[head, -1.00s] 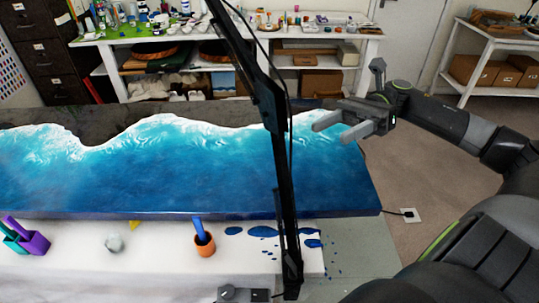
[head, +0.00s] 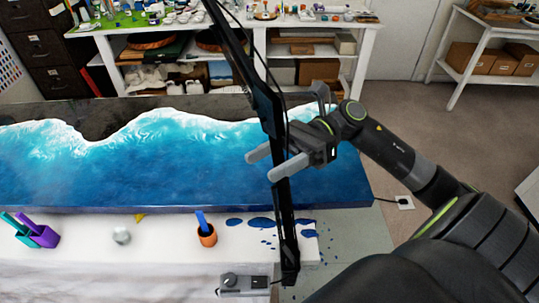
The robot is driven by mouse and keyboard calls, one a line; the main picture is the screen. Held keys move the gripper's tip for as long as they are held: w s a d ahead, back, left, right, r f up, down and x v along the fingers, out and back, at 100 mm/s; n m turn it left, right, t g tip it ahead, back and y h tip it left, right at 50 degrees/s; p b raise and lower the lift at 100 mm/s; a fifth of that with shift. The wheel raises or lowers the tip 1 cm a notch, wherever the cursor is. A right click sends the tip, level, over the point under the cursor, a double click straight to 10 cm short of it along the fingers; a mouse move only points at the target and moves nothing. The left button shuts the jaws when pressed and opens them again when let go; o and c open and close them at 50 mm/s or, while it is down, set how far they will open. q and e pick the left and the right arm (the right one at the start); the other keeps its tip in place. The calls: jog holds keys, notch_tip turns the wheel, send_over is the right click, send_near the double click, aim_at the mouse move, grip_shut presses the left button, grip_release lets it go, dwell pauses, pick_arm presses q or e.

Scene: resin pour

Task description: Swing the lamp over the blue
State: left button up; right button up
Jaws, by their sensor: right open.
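The lamp (head: 264,105) shows as a black jointed arm rising from the near table edge. It crosses the picture upward and leaves the top, so its head is out of view. The blue (head: 120,178) is a glossy resin slab with white wave edges and a dark strip along its back. My right gripper (head: 260,166) is open, one finger on each side of the lamp's lower arm in the picture. I cannot tell whether it touches the lamp. My left gripper is not in view.
Blue spills lie near the lamp's foot. A cluttered shelf table (head: 180,27) stands behind the slab. A white rack (head: 490,60) with boxes is at the right.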

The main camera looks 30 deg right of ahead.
jog(key=shift+a, duration=0.2)
jog(key=shift+c, duration=0.4)
grip_shut()
jog(key=shift+s+a+n+g+h+b, duration=0.35)
jog(key=shift+n+g+b, duration=0.6)
jog(key=shift+b, duration=0.95)
jog(key=shift+a+n+g+h+b, duration=0.2)
jog(key=shift+a+n+g+b, duration=0.35)
jog(key=shift+g+b, duration=1.1)
jog(key=shift+s+a+n+g+h+b, duration=0.35)
jog(key=shift+n+g+b, duration=0.5)
jog(key=shift+b, duration=1.25)
jog(key=shift+w, duration=0.15)
jog(key=shift+o, duration=0.4)
grip_release()
jog(key=shift+a, duration=0.1)
